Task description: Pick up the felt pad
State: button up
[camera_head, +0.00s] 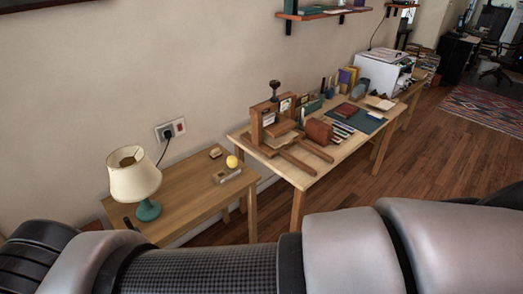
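I cannot pick out the felt pad for certain. A flat dark green mat (373,118) lies on the farther wooden table, partly covered by a red book and other items; I cannot tell if it is felt. On the nearer low table, a small brown block (215,152), a yellow ball (232,162) and a small pale grey item (228,175) lie close together near the back right; their material is too small to tell. My gripper is not in view. My own arm links cross the bottom of the view and hide the front of the low table.
A cream-shaded lamp with a teal base (149,210) stands on the left of the low table (185,192). A wooden press (268,128) stands on the farther table (305,175). A white printer (378,75) stands beyond. The wood floor (420,160) on the right is clear.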

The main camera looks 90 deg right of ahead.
aim_at(216, 153)
jog(key=z, duration=2.45)
jog(key=u, duration=3.8)
jog(key=z, duration=3.6)
jog(key=i+l+z, duration=0.1)
jog(key=z, duration=0.2)
jog(key=i, duration=0.05)
